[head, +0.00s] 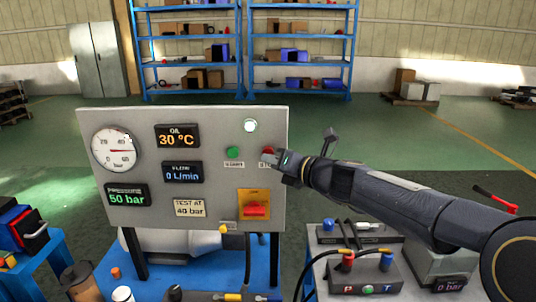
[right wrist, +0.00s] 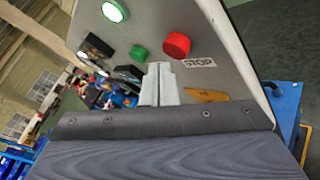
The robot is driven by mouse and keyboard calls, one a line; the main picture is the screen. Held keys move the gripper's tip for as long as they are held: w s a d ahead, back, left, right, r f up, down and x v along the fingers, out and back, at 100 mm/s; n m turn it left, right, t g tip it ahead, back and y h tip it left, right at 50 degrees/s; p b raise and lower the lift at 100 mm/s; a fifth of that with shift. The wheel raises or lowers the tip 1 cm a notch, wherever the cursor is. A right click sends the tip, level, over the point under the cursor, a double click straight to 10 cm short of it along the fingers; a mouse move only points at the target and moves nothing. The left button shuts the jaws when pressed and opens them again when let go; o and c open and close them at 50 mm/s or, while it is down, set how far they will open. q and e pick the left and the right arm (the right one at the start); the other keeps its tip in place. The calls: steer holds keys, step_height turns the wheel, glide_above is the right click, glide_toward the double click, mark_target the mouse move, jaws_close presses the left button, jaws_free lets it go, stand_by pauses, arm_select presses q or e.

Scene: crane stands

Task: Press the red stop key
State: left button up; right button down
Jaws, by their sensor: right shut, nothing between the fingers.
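The red stop key (right wrist: 177,45) is a round red button on the grey panel, with a STOP label (right wrist: 199,63) beside it in the right wrist view. In the head view the red key (head: 267,151) shows only partly behind my right gripper (head: 264,158). My right gripper is shut and empty, its fingertips (right wrist: 159,70) close to the panel just beside the red key. I cannot tell whether they touch the panel. The green key (head: 234,152) is left of the red one; it also shows in the right wrist view (right wrist: 139,53). My left gripper is not in view.
The grey panel (head: 220,195) carries a dial gauge (head: 116,150), several displays and a red switch on a yellow plate (head: 255,206). A lit white lamp (head: 250,126) sits above the keys. A bench with hoses and a control box (head: 365,276) stands at lower right.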

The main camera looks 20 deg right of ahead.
steer(key=shift+w, duration=0.1)
stand_by(0.5)
steer(key=shift+w+d, duration=0.2)
steer(key=shift+w, duration=0.1)
steer(key=shift+w+d+p, duration=0.2)
steer(key=shift+w+p, duration=0.15)
steer(key=shift+w, duration=0.1)
stand_by(0.7)
steer(key=shift+s, duration=0.1)
steer(key=shift+s+a, duration=0.4)
steer(key=shift+s, duration=0.35)
steer(key=s, duration=0.1)
steer(key=s+a, duration=0.1)
steer(key=s, duration=0.1)
steer(key=s+a, duration=0.1)
steer(key=shift+s+a+b, duration=0.1)
steer(key=shift+s+b, duration=0.15)
steer(key=shift+b, duration=0.1)
